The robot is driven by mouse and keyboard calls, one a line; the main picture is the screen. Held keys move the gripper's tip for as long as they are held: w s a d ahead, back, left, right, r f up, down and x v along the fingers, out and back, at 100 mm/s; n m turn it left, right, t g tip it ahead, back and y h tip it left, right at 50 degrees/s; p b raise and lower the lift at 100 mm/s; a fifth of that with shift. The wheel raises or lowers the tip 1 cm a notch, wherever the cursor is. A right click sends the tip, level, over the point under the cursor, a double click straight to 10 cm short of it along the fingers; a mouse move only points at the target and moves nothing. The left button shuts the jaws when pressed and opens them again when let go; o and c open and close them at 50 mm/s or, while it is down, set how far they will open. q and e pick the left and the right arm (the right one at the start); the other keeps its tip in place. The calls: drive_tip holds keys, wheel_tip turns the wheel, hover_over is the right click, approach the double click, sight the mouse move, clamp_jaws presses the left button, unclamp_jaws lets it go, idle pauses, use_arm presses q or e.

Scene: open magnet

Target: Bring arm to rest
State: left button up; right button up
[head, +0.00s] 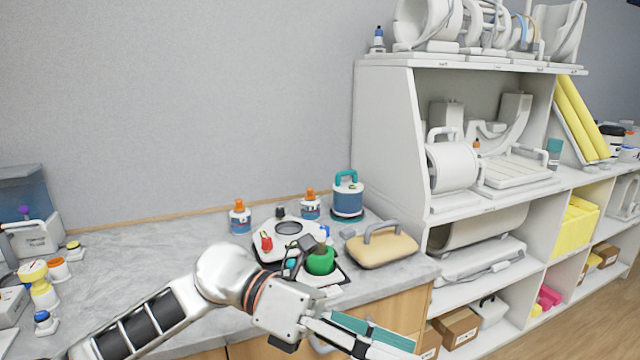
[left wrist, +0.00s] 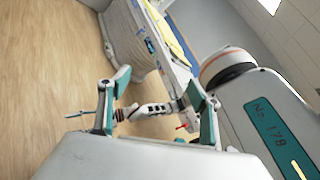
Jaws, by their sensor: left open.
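My left arm comes in from the lower left of the head view, reaching across the front of the counter. Its gripper (head: 372,338) is at the bottom, in front of the counter edge, with teal and white fingers. In the left wrist view the two fingers of my left gripper (left wrist: 155,112) stand wide apart with nothing held between them. Beyond them is a small striped white arm that looks like my right arm, with what seems to be its gripper (left wrist: 82,114) at the left end, too small to read.
The grey counter (head: 130,270) carries a white device (head: 290,232), a green round object (head: 320,261), a tan case with a grey handle (head: 382,248), a blue canister (head: 347,198) and orange-capped bottles (head: 240,217). A loaded white shelf (head: 385,130) stands right. Wooden floor (left wrist: 45,60) is open.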

use_arm(q)
drive_tip(key=w+a+n+t+h, duration=0.4)
drive_tip(key=w+n+t+h, duration=0.4)
drive_tip(key=n+t, duration=0.5)
drive_tip(key=w+a+f+n+t+y, duration=0.3)
drive_tip(key=a+f+n+t+y, duration=0.2)
drive_tip(key=f+n, duration=0.45)
drive_tip(key=w+a+f+n+t+y, duration=0.3)
drive_tip(key=a+f+n+t+y, duration=0.25)
drive_tip(key=n, duration=0.65)
drive_tip(key=s+a+f+n+g+y, duration=0.1)
drive_tip(key=s+a+f+n+y, duration=0.15)
drive_tip(key=f, duration=0.55)
drive_tip(key=s+a+f+n+y, duration=0.1)
drive_tip(key=a+f+n+y, duration=0.3)
drive_tip(key=f, duration=0.3)
drive_tip(key=s+a+f+n+g+y, duration=0.1)
drive_tip(key=s+a+f+n+g, duration=0.1)
drive_tip(key=s+a+f, duration=0.2)
drive_tip(key=s+a+f+n+g+y, duration=0.2)
drive_tip(key=s+a+f+n+g, duration=0.1)
drive_tip(key=s+f, duration=0.7)
wheel_tip(320, 180, down, 3)
drive_tip(key=shift+s+a, duration=0.15)
drive_tip(key=shift+a, duration=0.4)
drive_tip(key=shift+g, duration=0.25)
